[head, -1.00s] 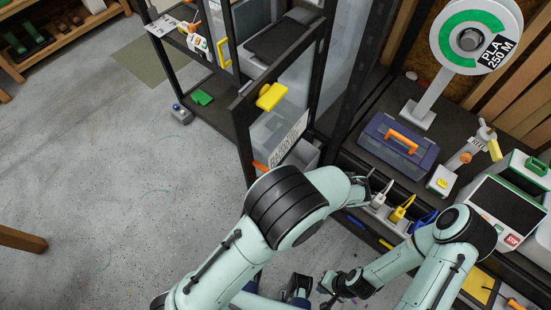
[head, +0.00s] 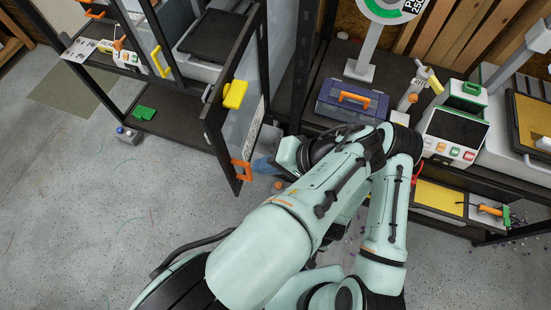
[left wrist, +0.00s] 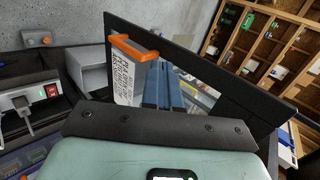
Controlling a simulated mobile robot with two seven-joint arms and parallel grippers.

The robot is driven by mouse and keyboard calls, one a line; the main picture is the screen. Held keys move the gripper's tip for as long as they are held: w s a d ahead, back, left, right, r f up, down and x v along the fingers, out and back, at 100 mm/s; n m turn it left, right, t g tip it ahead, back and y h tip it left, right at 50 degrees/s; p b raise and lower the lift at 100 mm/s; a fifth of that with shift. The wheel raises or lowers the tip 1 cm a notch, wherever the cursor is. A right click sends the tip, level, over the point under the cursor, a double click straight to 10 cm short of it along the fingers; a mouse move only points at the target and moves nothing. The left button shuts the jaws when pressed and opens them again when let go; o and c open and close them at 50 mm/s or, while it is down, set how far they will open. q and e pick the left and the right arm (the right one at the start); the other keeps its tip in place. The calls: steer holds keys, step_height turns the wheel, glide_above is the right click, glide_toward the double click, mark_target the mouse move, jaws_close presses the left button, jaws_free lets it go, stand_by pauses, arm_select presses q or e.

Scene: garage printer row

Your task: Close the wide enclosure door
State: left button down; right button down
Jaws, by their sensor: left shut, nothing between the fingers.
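The wide enclosure door, a dark frame (head: 222,150) around a see-through panel, stands open in the head view, swung out from the shelf. It has a yellow handle (head: 234,94) and an orange piece (head: 241,171) near its lower outer corner. My left gripper (head: 264,166) is shut and empty, beside the lower part of the door, partly hidden; I cannot tell whether it touches. In the left wrist view its blue fingers (left wrist: 165,84) lie close to the door's dark frame (left wrist: 215,75), near an orange-topped white label (left wrist: 126,80). My right gripper is out of view.
A narrower door with its own yellow handle (head: 160,62) is at the left. A grey printer (head: 212,35) sits inside the enclosure. A blue toolbox (head: 350,103) stands on the bench to the right.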

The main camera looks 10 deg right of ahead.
mark_target(224, 164)
arm_select(q)
steer(key=shift+w+a+f, duration=0.4)
steer(key=shift+w+a, duration=0.1)
steer(key=shift+a, duration=0.55)
steer(key=shift+w+a+f, duration=0.45)
steer(key=shift+a, duration=0.6)
steer(key=shift+w+a+f, duration=0.4)
steer(key=shift+w+a, duration=0.1)
steer(key=shift+a, duration=0.55)
